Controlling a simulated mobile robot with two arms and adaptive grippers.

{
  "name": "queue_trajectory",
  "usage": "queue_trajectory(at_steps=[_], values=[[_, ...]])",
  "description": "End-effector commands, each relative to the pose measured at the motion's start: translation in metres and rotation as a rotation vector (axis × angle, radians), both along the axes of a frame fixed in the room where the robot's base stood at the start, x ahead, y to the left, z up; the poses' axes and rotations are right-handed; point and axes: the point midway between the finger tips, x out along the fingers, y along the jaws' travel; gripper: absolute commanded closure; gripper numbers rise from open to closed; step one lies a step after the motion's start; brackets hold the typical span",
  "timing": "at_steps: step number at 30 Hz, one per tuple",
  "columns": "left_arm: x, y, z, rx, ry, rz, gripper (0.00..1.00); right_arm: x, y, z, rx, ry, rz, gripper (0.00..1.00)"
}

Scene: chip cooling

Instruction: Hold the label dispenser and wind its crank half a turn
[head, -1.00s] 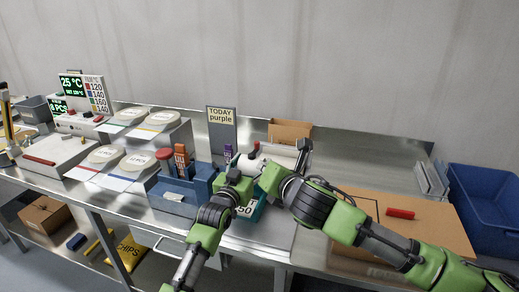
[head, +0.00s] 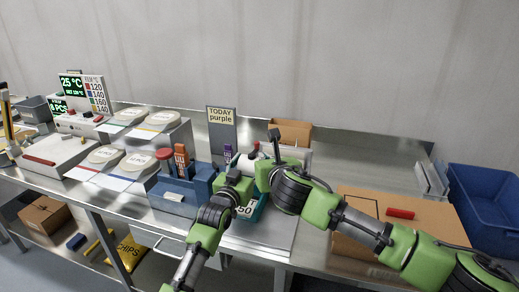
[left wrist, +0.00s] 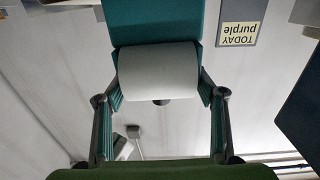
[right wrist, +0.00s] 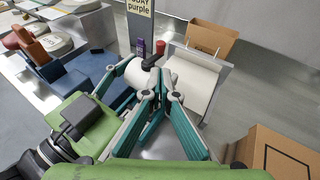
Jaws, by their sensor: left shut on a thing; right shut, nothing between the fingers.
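The teal label dispenser (head: 249,211), with part of a number on its front, is largely hidden by my arms in the head view. The left wrist view shows its teal body (left wrist: 155,22) and white roll (left wrist: 158,72) between the fingers of my left gripper (left wrist: 160,100), which is shut on it. The right wrist view shows the white roll (right wrist: 138,74) and the dark crank with a dark red knob (right wrist: 155,52). My right gripper (right wrist: 163,80) is shut and empty, fingertips close beside the crank; contact cannot be told.
A blue bin (head: 178,203) with coloured markers stands left of the dispenser. The "TODAY purple" sign (head: 221,128) and an open carton (head: 291,131) are behind. A large box (head: 425,228) with a red item on top stands right. A blue crate (head: 484,212) is at far right.

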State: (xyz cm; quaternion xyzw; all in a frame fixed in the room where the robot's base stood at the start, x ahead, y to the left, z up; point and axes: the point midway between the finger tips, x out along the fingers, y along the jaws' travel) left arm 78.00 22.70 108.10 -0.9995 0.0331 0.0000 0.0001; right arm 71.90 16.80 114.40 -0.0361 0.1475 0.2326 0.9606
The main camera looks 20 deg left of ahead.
Motion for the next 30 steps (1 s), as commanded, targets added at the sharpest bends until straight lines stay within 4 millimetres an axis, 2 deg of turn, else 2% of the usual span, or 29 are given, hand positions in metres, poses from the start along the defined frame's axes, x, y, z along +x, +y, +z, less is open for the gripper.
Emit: queue_trajectory(at_steps=[9, 15, 22, 30], values=[[0.0, 0.0, -0.001, 0.0, 0.002, 0.0, 0.72, 0.032, 0.017, -0.011, 0.001, 0.001, -0.002, 1.0], [0.0, 0.0, -0.001, 0.0, 0.002, 0.0, 0.72, 0.049, 0.025, -0.011, 0.001, 0.0, -0.001, 1.0], [0.0, 0.0, -0.001, 0.0, 0.002, 0.0, 0.72, 0.062, 0.032, -0.01, 0.001, 0.0, 0.0, 1.0], [0.0, 0.0, -0.001, 0.0, 0.002, 0.0, 0.72, 0.066, 0.034, -0.011, 0.002, 0.0, 0.001, 1.0]])
